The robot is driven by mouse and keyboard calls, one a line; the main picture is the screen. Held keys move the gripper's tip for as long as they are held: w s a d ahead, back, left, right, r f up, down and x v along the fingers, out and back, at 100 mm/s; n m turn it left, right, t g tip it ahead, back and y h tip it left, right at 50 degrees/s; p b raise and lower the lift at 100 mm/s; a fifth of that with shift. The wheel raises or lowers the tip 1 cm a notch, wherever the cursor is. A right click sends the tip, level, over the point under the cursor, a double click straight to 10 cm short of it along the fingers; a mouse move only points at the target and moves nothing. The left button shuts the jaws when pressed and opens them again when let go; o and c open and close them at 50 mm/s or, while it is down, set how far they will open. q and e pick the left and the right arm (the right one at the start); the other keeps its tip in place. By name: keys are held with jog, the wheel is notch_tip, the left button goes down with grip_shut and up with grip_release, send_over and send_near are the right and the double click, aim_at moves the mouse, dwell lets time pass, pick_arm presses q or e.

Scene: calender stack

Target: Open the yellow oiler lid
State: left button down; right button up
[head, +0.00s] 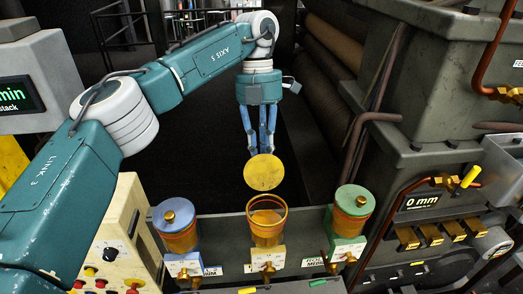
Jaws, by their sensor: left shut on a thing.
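The yellow oiler (267,236) is the middle one of a row of three oilers, an amber cup with a yellow block and lever below it. Its round yellow lid (263,173) is raised and tilted above the cup, and the cup's mouth shows open. My left gripper (264,151) points down just behind the lid's upper edge and is shut on the lid. The fingertips are partly hidden behind the lid. My right gripper is not in view.
A blue-lidded oiler (174,224) stands to the left and a green-lidded oiler (351,211) to the right, both closed. A curved copper pipe (362,140) rises behind the green one. A cream control box (112,240) stands at lower left.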

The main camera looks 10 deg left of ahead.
pick_arm(q)
jog(key=c, duration=1.7)
grip_release()
notch_tip(320, 180, down, 3)
jog(key=shift+a+r, duration=0.1)
jog(key=shift+a, duration=0.05)
jog(key=shift+o, duration=0.4)
jog(key=w, duration=0.1)
jog(key=w+f, duration=0.1)
jog(key=shift+w, duration=0.35)
notch_tip(320, 180, up, 10)
jog(key=shift+f, duration=0.1)
